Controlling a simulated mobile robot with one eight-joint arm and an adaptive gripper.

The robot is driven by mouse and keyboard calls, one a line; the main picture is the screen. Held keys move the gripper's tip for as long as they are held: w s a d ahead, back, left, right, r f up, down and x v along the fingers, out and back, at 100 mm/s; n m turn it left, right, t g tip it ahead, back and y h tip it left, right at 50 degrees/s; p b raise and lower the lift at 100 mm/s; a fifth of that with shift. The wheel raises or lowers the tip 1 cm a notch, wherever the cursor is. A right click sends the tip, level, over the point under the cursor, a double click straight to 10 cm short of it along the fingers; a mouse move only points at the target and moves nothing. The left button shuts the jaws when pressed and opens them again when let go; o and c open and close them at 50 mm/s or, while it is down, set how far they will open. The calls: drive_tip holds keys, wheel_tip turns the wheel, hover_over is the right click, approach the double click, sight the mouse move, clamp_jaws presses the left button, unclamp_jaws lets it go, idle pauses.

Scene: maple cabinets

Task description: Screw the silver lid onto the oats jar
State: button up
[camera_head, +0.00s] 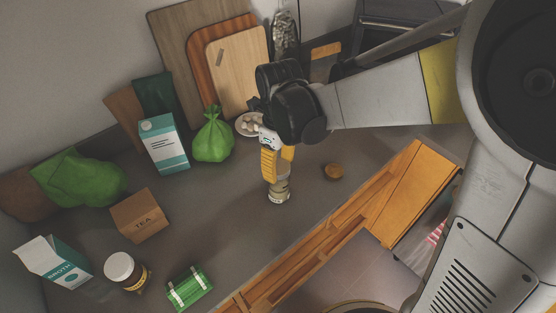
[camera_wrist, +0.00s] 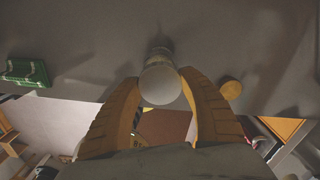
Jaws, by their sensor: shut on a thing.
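My gripper (camera_head: 279,171) points down over the counter, its yellow fingers closed around the top of a small jar. In the wrist view my gripper (camera_wrist: 160,88) has one finger on each side of a pale, silvery round lid (camera_wrist: 160,84). The oats jar (camera_head: 279,192) stands upright on the counter directly below the fingers, with beige contents. A little of the jar also shows beyond the lid in the wrist view (camera_wrist: 160,55). The lid looks in line with the jar mouth. I cannot tell whether the thread is engaged, as the fingers hide the join.
A round brown piece (camera_head: 333,172) lies right of the jar. A green bag (camera_head: 212,138), a carton (camera_head: 163,146) and cutting boards (camera_head: 238,70) stand behind. A tea box (camera_head: 140,214), a white-lidded jar (camera_head: 124,269) and a green case (camera_head: 188,289) are at left. The counter's wooden edge (camera_head: 330,220) is in front.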

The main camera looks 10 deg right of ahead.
sight(279, 166)
drive_tip(key=o, duration=0.9)
drive_tip(key=shift+c, duration=0.2)
wheel_tip(279, 166, up, 12)
